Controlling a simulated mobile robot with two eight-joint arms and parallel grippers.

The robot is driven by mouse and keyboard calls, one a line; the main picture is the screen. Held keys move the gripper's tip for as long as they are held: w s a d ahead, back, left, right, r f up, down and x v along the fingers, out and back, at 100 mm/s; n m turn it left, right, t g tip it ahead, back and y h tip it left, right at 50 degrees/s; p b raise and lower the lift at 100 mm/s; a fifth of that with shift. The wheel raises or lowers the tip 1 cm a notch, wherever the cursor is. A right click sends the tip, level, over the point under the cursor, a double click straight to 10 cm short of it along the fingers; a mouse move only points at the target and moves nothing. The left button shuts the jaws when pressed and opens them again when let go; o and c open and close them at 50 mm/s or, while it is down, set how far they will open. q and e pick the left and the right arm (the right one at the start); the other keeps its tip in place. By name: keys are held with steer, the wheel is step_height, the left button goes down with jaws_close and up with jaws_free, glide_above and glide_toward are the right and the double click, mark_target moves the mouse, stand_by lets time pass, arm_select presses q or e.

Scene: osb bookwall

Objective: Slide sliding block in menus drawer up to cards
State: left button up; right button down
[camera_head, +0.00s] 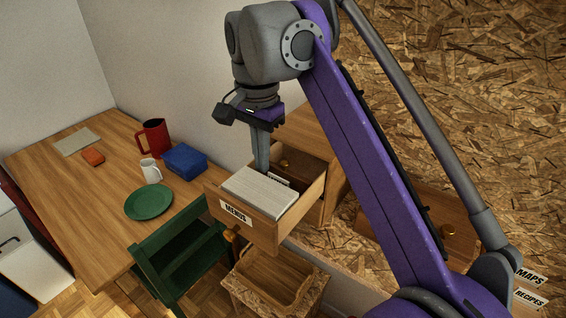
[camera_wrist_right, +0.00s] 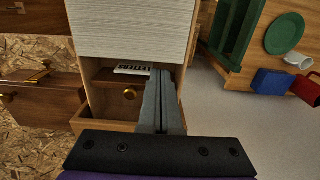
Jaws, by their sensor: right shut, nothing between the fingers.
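The menus drawer (camera_head: 228,211), labelled MENUS, is pulled out of the wooden cabinet. A stack of pale cards (camera_head: 262,190) fills its front part; it also shows in the wrist view (camera_wrist_right: 132,28). My right gripper (camera_head: 262,172) points down behind the cards' back edge, at or inside the drawer. In the wrist view its fingers (camera_wrist_right: 162,78) are together with nothing between them, close to the stack's edge; I cannot tell whether they touch it. My left gripper is not in view.
A wooden tray (camera_head: 268,275) sits below the drawer, beside a green chair (camera_head: 182,246). The table at left holds a green plate (camera_head: 149,202), mugs and a blue box (camera_head: 184,161).

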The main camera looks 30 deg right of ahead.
steer(key=shift+s+a, duration=0.2)
steer(key=shift+a, duration=0.25)
stand_by(0.3)
arm_select(q)
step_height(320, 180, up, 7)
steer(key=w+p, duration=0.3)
steer(key=p, duration=0.2)
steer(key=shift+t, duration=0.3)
arm_select(e)
step_height(320, 180, up, 7)
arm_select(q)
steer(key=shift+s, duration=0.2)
